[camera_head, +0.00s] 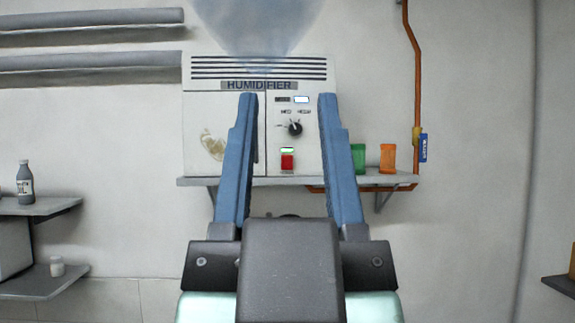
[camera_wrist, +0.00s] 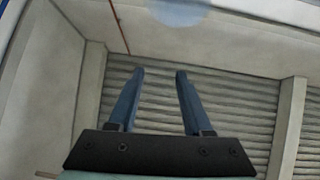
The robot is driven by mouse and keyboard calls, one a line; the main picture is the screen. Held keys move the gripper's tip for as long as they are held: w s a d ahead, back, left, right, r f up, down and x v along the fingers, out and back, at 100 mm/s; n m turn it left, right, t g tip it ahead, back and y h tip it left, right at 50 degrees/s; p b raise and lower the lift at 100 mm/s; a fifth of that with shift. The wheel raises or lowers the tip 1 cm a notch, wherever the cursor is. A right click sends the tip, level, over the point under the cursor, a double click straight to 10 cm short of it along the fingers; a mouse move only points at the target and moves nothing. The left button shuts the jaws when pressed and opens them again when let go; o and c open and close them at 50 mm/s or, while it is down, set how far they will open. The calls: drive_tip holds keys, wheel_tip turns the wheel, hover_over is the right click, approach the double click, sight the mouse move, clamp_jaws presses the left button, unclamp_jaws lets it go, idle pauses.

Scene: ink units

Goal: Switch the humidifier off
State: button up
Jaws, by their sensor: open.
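The humidifier (camera_head: 211,110) is a pale box on a grey wall shelf in the head view, with dark vent slots and a "HUMIDIFIER" label across its front. Bluish mist (camera_head: 256,28) hangs above it. Its right panel has a black knob (camera_head: 295,128), two small display windows above it, and a red switch (camera_head: 287,161) with a lit green light (camera_head: 287,150) over it. My gripper (camera_head: 286,97) is open and empty, its two blue fingers pointing up in front of the panel; the knob and red switch show between them. The wrist view also shows the open fingers (camera_wrist: 159,72), without the humidifier's body.
A green container (camera_head: 358,158) and an orange one (camera_head: 388,158) stand on the shelf (camera_head: 405,179) right of the humidifier. An orange pipe (camera_head: 416,65) with a blue tag runs down the wall. Lower left shelves (camera_head: 60,205) hold a bottle (camera_head: 25,184) and a small jar.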

drive_tip(key=shift+f+b, duration=0.3)
drive_tip(key=c, duration=0.5)
wheel_tip(320, 180, down, 18)
drive_tip(key=b, duration=1.7)
drive_tip(key=shift+b, duration=0.35)
clamp_jaws()
drive_tip(key=shift+r, duration=0.15)
drive_tip(key=shift+r, duration=0.1)
